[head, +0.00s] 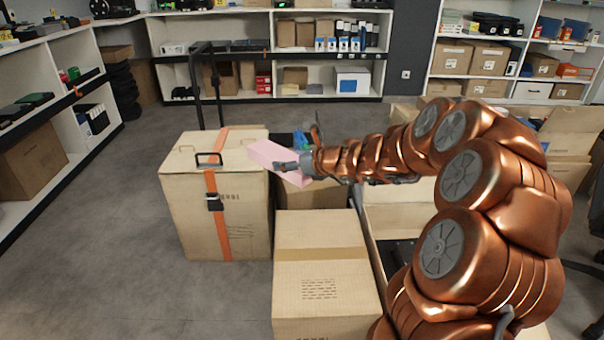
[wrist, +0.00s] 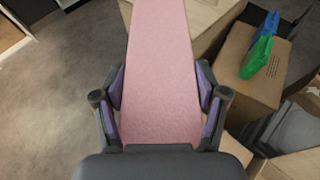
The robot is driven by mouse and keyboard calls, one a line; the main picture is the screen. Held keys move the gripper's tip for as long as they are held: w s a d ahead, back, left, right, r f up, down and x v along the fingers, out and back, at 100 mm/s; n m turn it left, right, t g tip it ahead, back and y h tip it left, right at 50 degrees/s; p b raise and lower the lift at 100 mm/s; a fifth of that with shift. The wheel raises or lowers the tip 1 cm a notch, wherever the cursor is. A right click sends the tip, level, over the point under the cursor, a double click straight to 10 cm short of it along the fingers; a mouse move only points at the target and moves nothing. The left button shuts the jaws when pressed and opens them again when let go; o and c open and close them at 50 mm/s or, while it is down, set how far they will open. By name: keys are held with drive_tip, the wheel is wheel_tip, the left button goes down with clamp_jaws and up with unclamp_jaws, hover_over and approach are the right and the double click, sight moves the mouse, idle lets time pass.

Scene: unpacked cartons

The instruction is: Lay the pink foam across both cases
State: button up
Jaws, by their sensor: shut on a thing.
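The pink foam (head: 268,153) is a long flat block. My gripper (head: 292,165) is shut on it, with a finger on each long side in the wrist view (wrist: 160,105). The foam (wrist: 160,50) reaches away from the jaws, and its far end leaves that view. In the head view it overlaps the right top edge of a pale case (head: 185,205) with an orange strap and a black handle. I cannot tell whether they touch. A second case is not clearly identifiable; a brown box (head: 310,196) stands right of the strapped case, partly hidden by foam and arm.
A closed carton (head: 322,260) stands in front. A black trolley frame (head: 207,85) rises behind the strapped case. Open cartons lie right; the grey floor (head: 110,230) at left is clear.

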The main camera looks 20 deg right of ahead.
drive_tip(key=shift+s+a+r+m+h, duration=0.15)
drive_tip(key=shift+a+r, duration=0.1)
drive_tip(key=shift+a, duration=0.35)
drive_tip(key=shift+a+r+m+h, duration=0.15)
drive_tip(key=shift+a+r, duration=0.1)
drive_tip(key=shift+a, duration=0.3)
drive_tip(key=shift+s+a, duration=0.25)
drive_tip(key=shift+a, duration=0.4)
